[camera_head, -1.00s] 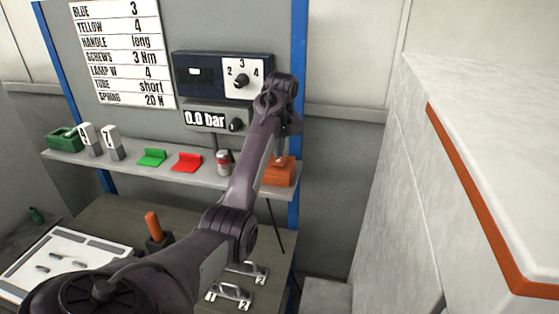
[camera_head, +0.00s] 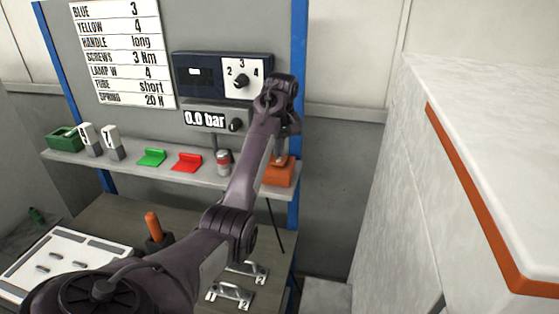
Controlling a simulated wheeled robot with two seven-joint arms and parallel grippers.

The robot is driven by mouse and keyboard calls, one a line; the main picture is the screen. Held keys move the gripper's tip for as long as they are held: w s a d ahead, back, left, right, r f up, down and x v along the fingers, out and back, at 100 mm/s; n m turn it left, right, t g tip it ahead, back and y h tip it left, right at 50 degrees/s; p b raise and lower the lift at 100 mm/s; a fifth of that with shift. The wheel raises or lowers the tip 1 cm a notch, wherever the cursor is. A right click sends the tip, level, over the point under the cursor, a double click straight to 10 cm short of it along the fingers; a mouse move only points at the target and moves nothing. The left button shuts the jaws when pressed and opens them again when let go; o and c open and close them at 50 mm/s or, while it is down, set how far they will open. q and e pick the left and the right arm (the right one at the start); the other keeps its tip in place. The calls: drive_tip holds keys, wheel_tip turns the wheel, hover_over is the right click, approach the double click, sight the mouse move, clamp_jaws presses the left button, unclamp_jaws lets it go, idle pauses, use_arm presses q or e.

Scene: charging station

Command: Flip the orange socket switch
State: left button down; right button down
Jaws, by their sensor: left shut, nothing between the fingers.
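The orange socket (camera_head: 279,174) sits at the right end of the grey shelf, close to the blue post. Its switch is small and partly hidden by my gripper, so I cannot tell its position. My left arm reaches up from the lower left, and my left gripper (camera_head: 281,153) points down right over the top of the socket. Its fingers are shut with nothing between them, and they look at or very near the socket's top; I cannot tell whether they touch. My right gripper is not in view.
The shelf (camera_head: 130,170) also holds a red holder (camera_head: 187,163), a green holder (camera_head: 151,158) and a small red-and-grey can (camera_head: 223,162). A display panel (camera_head: 205,119) and dial box (camera_head: 242,79) hang above. A white cabinet with an orange edge (camera_head: 470,200) stands at right.

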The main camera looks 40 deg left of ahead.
use_arm(q)
drive_tip(key=shift+f, duration=0.85)
idle(0.7)
